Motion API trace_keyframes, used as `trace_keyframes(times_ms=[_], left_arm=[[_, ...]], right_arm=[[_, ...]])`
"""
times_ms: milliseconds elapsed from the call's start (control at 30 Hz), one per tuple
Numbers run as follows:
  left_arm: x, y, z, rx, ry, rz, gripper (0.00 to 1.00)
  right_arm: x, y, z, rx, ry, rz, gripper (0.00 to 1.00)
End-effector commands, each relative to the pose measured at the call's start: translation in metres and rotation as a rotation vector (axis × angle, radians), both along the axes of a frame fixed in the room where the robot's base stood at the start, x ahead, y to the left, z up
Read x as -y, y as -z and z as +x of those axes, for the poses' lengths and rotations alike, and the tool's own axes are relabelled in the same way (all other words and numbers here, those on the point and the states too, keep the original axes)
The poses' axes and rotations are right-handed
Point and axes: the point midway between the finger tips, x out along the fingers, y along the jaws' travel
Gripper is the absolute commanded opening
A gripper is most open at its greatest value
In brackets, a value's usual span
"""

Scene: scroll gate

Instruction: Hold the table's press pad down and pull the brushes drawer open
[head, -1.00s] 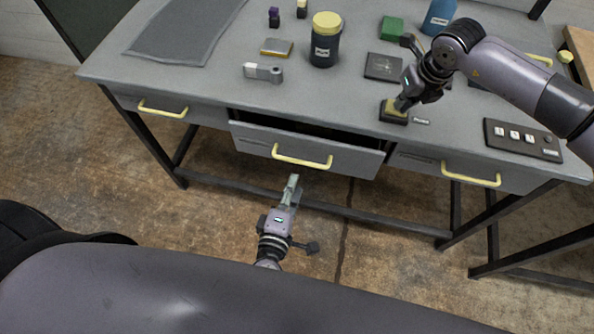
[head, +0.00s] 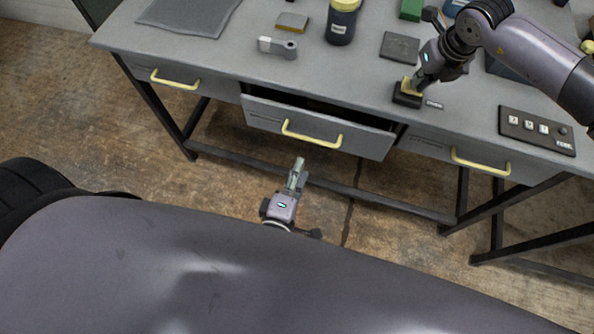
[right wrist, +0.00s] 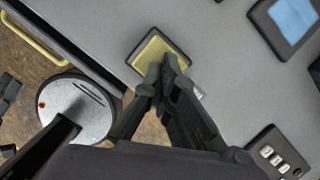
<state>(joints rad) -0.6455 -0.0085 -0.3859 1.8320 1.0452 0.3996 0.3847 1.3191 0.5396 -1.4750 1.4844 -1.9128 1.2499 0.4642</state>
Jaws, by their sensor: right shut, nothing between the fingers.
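The press pad (head: 407,97), a yellow-topped block on a dark base, sits near the table's front edge. My right gripper (head: 411,85) is shut and empty, its fingertips on the pad's yellow top. The right wrist view shows the pad (right wrist: 163,50) under the closed fingertips (right wrist: 163,66). The middle drawer (head: 268,114) stands partly open, with a dark gap behind its front; its label is too small to read. Its yellow handle (head: 311,137) is free. My left gripper (head: 298,168) is in front of and below the handle, apart from it; its finger opening is unclear.
Left and right drawers with yellow handles (head: 175,82) (head: 480,165) look shut. A dark jar (head: 341,28), a grey tool (head: 277,47) and a switch panel (head: 537,130) stand on the table (head: 215,60). The floor in front is clear.

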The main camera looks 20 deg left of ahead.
Motion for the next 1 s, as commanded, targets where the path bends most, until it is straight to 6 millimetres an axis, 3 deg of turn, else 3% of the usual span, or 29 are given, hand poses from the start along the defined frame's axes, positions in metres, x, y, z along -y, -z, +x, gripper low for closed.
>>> trace_keyframes(times_ms=[800,1000], left_arm=[[0.000,-0.020,0.000,0.000,0.000,0.000,0.30],[0.000,-0.020,0.000,0.000,0.000,0.000,0.30]], right_arm=[[0.000,-0.052,0.001,0.004,0.000,0.001,0.00],[0.000,-0.054,0.001,0.003,0.000,0.001,0.00]])
